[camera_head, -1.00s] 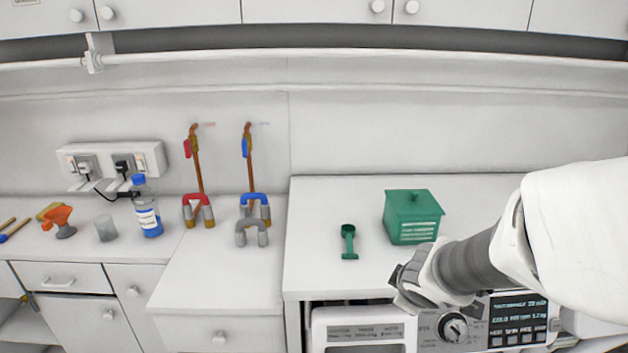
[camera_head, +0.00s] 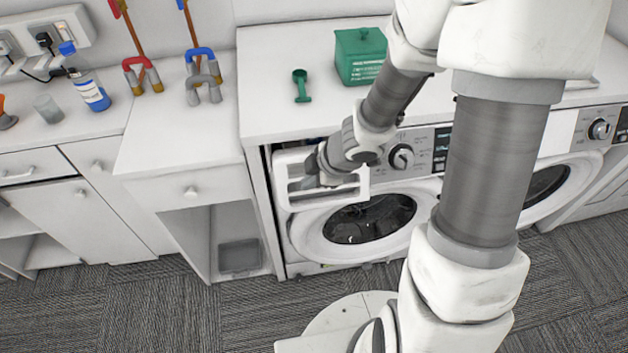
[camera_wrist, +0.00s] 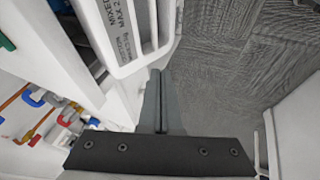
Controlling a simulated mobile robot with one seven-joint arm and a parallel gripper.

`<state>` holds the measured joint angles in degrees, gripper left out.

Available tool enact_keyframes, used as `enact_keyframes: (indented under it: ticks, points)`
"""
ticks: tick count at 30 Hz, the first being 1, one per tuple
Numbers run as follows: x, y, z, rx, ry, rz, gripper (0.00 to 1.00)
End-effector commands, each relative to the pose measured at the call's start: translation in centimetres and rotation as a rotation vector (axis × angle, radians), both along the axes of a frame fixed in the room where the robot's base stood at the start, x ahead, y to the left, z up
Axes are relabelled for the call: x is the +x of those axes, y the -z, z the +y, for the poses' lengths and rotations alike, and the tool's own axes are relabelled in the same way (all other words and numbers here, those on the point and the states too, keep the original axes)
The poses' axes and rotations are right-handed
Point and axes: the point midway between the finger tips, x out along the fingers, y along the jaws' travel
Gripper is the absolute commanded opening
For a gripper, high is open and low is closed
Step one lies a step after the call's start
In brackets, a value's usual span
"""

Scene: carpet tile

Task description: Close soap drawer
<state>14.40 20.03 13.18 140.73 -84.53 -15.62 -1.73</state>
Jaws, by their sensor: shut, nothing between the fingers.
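The white soap drawer (camera_head: 284,185) sticks out from the upper left of the left washing machine (camera_head: 425,195), so it stands open. In the wrist view its labelled front part (camera_wrist: 128,30) is at the top, just left of my fingers. My gripper (camera_head: 312,175) is shut and empty, in front of the drawer and overlapping it in the head view. In the wrist view my gripper's fingers (camera_wrist: 160,85) are pressed together beside the drawer's edge. I cannot tell whether they touch it. My arm hides part of the machine's panel.
A green box (camera_head: 358,62) and a green scoop (camera_head: 301,86) lie on the worktop above the machine. A white cabinet (camera_head: 185,190) stands close on the left. A second washing machine is at right.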

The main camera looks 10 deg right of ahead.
Motion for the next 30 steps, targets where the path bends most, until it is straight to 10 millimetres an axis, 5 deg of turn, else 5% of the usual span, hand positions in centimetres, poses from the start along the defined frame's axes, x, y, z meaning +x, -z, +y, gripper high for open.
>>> enact_keyframes:
  ticks: [8,18,30]
  points:
    - [1.6,4.4,1.5,0.000,-0.002,0.000,0.00]
    - [4.9,5.5,1.5,0.000,0.000,-0.001,0.00]
    - [5.2,5.7,1.5,0.000,0.000,-0.001,0.00]
